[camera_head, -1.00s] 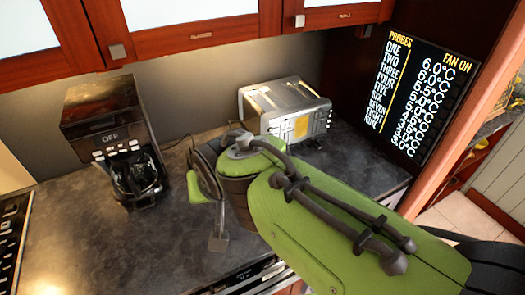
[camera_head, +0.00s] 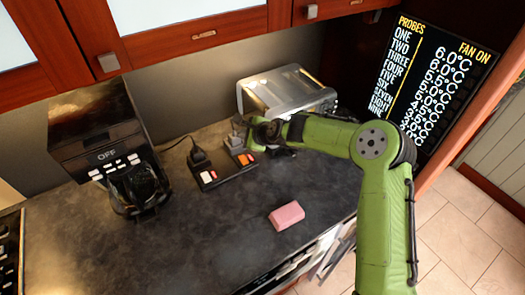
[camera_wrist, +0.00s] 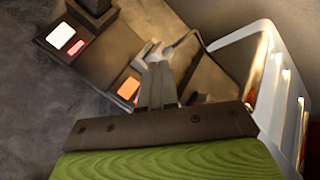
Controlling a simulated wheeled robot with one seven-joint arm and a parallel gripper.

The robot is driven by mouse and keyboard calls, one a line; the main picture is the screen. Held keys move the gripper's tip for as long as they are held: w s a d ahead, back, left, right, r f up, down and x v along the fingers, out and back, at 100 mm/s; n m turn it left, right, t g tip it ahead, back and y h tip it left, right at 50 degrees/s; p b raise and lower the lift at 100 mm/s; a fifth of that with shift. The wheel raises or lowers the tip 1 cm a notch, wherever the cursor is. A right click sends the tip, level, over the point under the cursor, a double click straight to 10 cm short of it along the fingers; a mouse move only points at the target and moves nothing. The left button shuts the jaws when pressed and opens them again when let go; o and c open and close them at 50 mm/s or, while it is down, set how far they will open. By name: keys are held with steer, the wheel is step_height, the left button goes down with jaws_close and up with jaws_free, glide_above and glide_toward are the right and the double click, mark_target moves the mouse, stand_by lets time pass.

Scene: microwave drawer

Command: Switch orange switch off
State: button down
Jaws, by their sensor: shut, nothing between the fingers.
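The orange switch (camera_head: 245,158) sits on the right part of a black socket strip (camera_head: 222,178) on the dark counter. In the wrist view the orange switch (camera_wrist: 128,88) looks lit, with a small red patch beside it. A second switch, white beside red (camera_head: 208,176), is on the strip's left part; it also shows in the wrist view (camera_wrist: 61,36). My gripper (camera_head: 250,135) is shut and empty, near the strip's right end by the toaster. In the wrist view its fingertips (camera_wrist: 157,75) appear just right of the orange switch; I cannot tell whether they touch it.
A black plug (camera_head: 199,156) stands in the strip's left part and a grey plug (camera_head: 235,141) in the right. The silver toaster (camera_head: 285,92) is close behind my gripper. A coffee maker (camera_head: 105,140) stands left. A pink block (camera_head: 287,215) lies in front; the counter between is clear.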

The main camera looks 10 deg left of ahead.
mark_target(244, 160)
steer(key=shift+f, duration=0.1)
steer(key=f+b, duration=0.2)
steer(key=f, duration=0.1)
steer(key=f+b, duration=0.4)
steer(key=f, duration=0.1)
steer(key=shift+w+a+f, duration=0.35)
steer(key=shift+a, duration=0.05)
stand_by(1.8)
steer(key=shift+f+b, duration=0.35)
steer(key=shift+f, duration=0.35)
stand_by(0.4)
steer(key=shift+r, duration=0.15)
steer(key=shift+r+p, duration=0.35)
steer(key=shift+r, duration=0.3)
steer(key=shift+r, duration=0.1)
